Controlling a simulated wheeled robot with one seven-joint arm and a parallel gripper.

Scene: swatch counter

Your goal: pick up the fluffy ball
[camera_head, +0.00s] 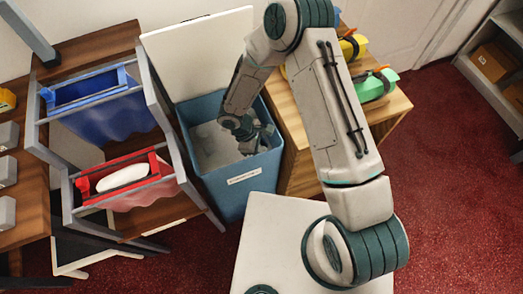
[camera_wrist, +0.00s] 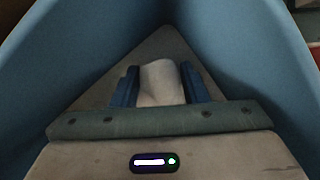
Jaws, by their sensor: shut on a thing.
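My gripper (camera_head: 255,138) reaches down inside the blue bin (camera_head: 243,195), near its right wall. In the wrist view my gripper (camera_wrist: 158,84) has its two blue fingers on either side of a pale, rounded thing (camera_wrist: 160,82) and is shut on it. The blue walls of the bin rise on both sides there, with a grey floor beyond. The pale thing may be the fluffy ball, but its texture is too dim to tell. In the head view my gripper hides it.
A rack left of the bin holds a blue sling (camera_head: 105,115) and a red-framed sling (camera_head: 140,190) with a white oval thing (camera_head: 123,178). A wooden cabinet (camera_head: 297,160) stands right of the bin with yellow and green things on top. The bin's white lid (camera_head: 195,50) stands open behind.

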